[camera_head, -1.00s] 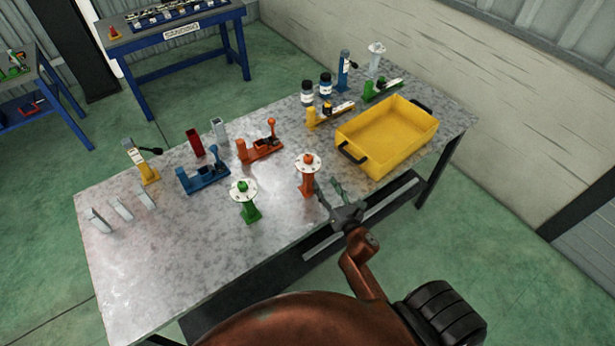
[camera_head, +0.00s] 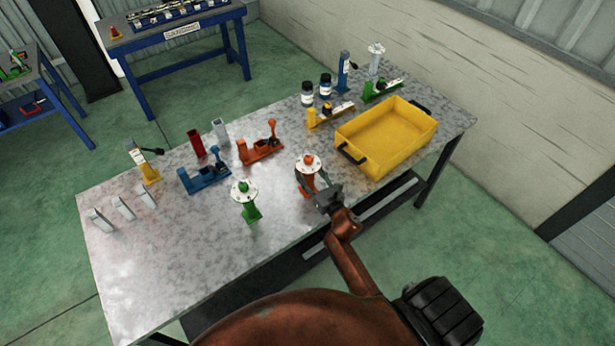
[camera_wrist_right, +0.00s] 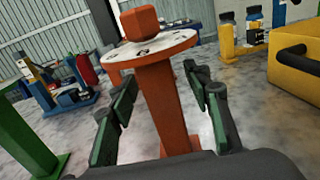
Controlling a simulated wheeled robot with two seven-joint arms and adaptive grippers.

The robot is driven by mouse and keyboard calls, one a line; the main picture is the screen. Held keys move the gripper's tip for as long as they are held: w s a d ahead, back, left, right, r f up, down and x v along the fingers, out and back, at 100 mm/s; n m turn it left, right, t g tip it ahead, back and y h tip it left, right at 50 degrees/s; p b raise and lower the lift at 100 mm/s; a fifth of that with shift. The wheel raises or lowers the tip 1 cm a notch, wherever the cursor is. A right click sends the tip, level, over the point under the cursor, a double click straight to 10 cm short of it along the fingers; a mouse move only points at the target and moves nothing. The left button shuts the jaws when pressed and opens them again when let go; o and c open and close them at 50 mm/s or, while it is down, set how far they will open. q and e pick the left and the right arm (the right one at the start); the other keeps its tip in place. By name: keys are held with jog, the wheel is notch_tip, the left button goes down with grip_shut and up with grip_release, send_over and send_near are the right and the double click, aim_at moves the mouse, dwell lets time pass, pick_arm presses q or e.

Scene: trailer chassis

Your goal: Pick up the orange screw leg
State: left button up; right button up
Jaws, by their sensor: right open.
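The orange screw leg (camera_head: 308,175) stands upright on the metal table, with a round pale flange and an orange knob on top. My right gripper (camera_head: 312,186) is at it, with its fingers on either side of the post. In the right wrist view the orange screw leg (camera_wrist_right: 166,100) rises between the two green-padded fingers of my right gripper (camera_wrist_right: 160,105). The fingers are open, with a visible gap on both sides of the post. My left gripper is not in view.
A green screw leg (camera_head: 246,203) stands to the left. A yellow bin (camera_head: 385,140) sits close by on the right. An orange clamp-like part (camera_head: 259,150) lies behind, and a blue one (camera_head: 204,176) farther left. The table's front left area is clear.

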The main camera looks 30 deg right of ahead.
jog(key=shift+c, duration=0.5)
grip_shut()
